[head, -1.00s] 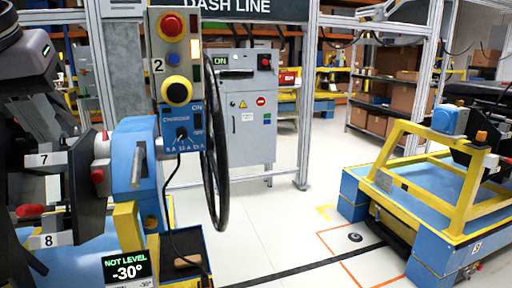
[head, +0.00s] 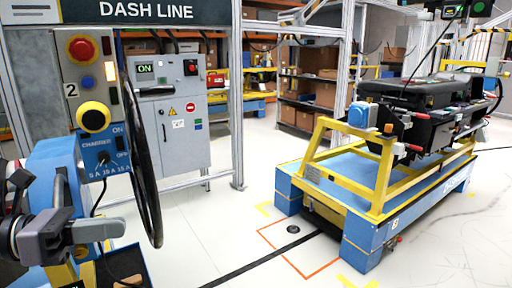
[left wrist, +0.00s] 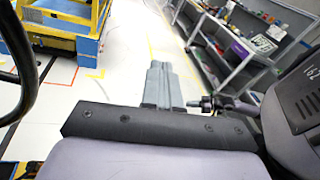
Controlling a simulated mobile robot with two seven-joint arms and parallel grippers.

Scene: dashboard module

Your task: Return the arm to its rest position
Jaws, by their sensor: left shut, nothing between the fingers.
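My left gripper (left wrist: 158,88) shows in the left wrist view with its two grey fingers together and nothing between them. It points out over open floor. My right gripper is not in view.
A control post (head: 85,60) with red and yellow buttons stands beside the wheel. A yellow-framed blue cart (head: 345,180) carries a black dashboard module (head: 420,97) at right. A grey cabinet (head: 178,125) stands behind. The floor between has orange and black markings and is mostly clear.

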